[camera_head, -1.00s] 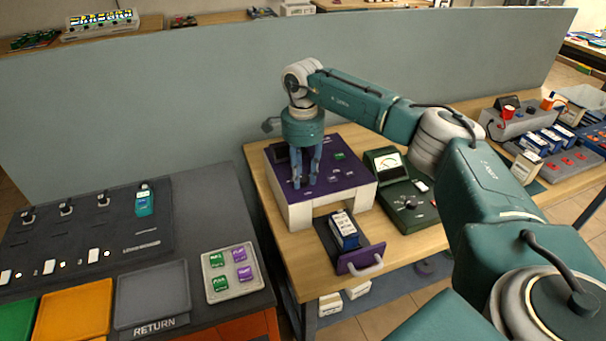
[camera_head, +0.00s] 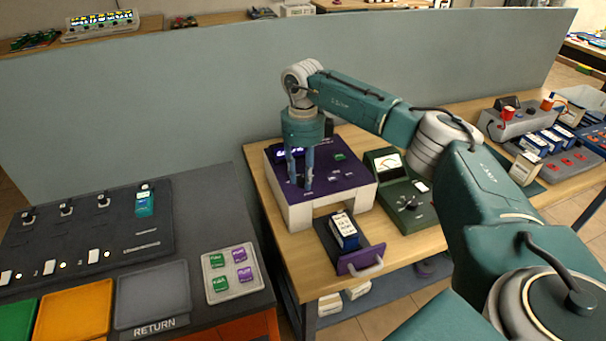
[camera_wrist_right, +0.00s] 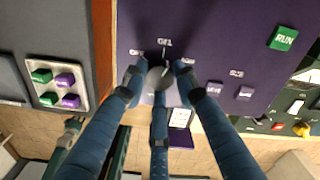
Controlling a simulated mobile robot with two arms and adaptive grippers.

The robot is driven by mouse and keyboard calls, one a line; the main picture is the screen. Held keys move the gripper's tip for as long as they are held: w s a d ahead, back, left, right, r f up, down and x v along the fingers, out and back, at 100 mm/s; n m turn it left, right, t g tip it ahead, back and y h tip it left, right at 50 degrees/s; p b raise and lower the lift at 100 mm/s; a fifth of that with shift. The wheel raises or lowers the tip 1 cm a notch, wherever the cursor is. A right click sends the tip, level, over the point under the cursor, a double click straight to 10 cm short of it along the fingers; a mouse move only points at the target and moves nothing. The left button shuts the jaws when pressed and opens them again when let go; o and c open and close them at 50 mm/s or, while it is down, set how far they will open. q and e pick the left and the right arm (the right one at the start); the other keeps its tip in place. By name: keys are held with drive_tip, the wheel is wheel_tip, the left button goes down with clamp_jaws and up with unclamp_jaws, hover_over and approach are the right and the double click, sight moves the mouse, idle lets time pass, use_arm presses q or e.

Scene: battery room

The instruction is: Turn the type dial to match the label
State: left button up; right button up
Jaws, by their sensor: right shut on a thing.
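A tester with a purple top (camera_head: 350,176) and white sides stands on the wooden table. My right gripper (camera_head: 301,184) points down at its left part and is shut on the type dial. In the right wrist view, the fingers (camera_wrist_right: 158,85) close around the round grey dial (camera_wrist_right: 160,76), which has a pale pointer line. White markings ring it; the one above seems to read GEL. A blue-and-white battery (camera_head: 344,231) lies in the purple drawer (camera_head: 360,259) at the front. Its label text is too small to read. My left gripper is out of view.
A green RUN button (camera_wrist_right: 283,38) is on the purple top. A green meter box (camera_head: 404,205) stands close at the right. A grey tray (camera_head: 215,292) with green and purple buttons or tags lies at the left. A grey partition (camera_head: 150,115) rises behind.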

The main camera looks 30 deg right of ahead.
sight(303, 178)
drive_tip(key=m, duration=0.7)
drive_tip(key=shift+w+r, duration=0.1)
drive_tip(key=shift+r, duration=0.05)
idle(0.6)
drive_tip(key=o, duration=1.1)
drive_tip(key=shift+o, duration=0.2)
drive_tip(key=shift+r, duration=0.15)
wheel_tip(303, 178, up, 12)
drive_tip(key=shift+f, duration=0.2)
